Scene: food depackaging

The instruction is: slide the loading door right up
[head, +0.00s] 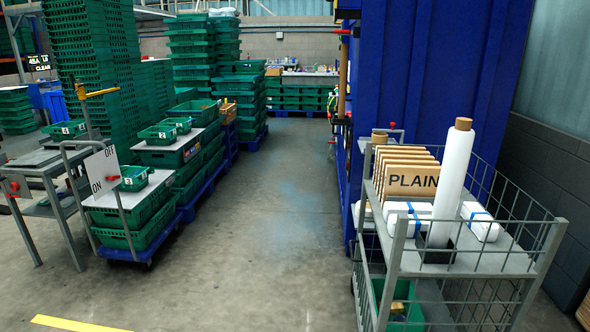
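Neither of my grippers shows in the head view. No loading door can be made out for certain. A tall blue ribbed structure (436,70) stands right of the middle, and I cannot tell whether any part of it is a door. A pale grey-green ribbed panel (560,62) rises above a dark block wall at the far right, and it too cannot be told as a door. No handle shows on either one.
A wire-sided cart (545,255) with a white roll (452,180) and "PLAIN" boards (408,180) stands at the front right. Stacked green crates (100,75) and a loaded trolley (130,205) line the left. The grey floor (265,240) between is clear.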

